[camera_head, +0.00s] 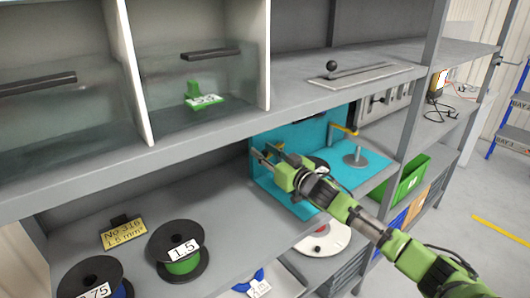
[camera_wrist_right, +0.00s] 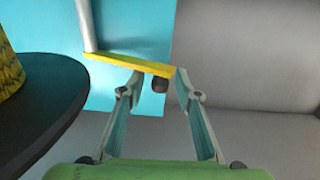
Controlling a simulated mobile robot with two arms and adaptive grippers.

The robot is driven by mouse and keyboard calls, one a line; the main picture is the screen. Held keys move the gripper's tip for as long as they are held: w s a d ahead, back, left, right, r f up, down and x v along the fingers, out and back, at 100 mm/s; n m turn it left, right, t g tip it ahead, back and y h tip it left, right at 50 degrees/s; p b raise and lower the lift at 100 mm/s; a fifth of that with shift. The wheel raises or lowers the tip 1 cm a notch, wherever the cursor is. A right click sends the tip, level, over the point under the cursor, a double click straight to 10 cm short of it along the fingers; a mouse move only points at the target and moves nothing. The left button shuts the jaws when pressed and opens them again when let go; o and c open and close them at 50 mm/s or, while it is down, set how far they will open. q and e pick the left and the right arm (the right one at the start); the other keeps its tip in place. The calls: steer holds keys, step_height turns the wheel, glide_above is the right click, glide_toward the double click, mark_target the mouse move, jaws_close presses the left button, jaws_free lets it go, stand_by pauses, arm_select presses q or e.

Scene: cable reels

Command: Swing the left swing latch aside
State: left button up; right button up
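The left swing latch is a yellow bar (camera_wrist_right: 125,63) on a grey upright post (camera_wrist_right: 85,25) in the right wrist view. A dark knob (camera_wrist_right: 158,85) hangs under its free end. My right gripper (camera_wrist_right: 160,76) is open, with its two fingertips on either side of the knob and the bar's end. I cannot tell whether they touch it. In the head view, my right gripper (camera_head: 264,154) is at the left side of the teal fixture (camera_head: 372,168) and hides most of this latch. My left gripper is not in view.
A second yellow latch (camera_head: 345,130) stands further right on the fixture. A black reel flange (camera_wrist_right: 50,100) with yellow winding is close at left in the wrist view. Two reels stand on the lower shelf, one marked 1.5 (camera_head: 183,268). A shelf edge (camera_head: 130,165) runs above.

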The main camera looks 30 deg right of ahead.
jaws_close()
steer(key=s+n+y+p, duration=0.1)
steer(key=y, duration=0.1)
steer(key=s+d+n+y+p, duration=0.1)
steer(key=n+y, duration=0.1)
steer(key=shift+s+d+g+y, duration=0.2)
steer(key=shift+g+y, duration=0.1)
steer(key=shift+g, duration=0.1)
jaws_free()
steer(key=shift+s, duration=0.1)
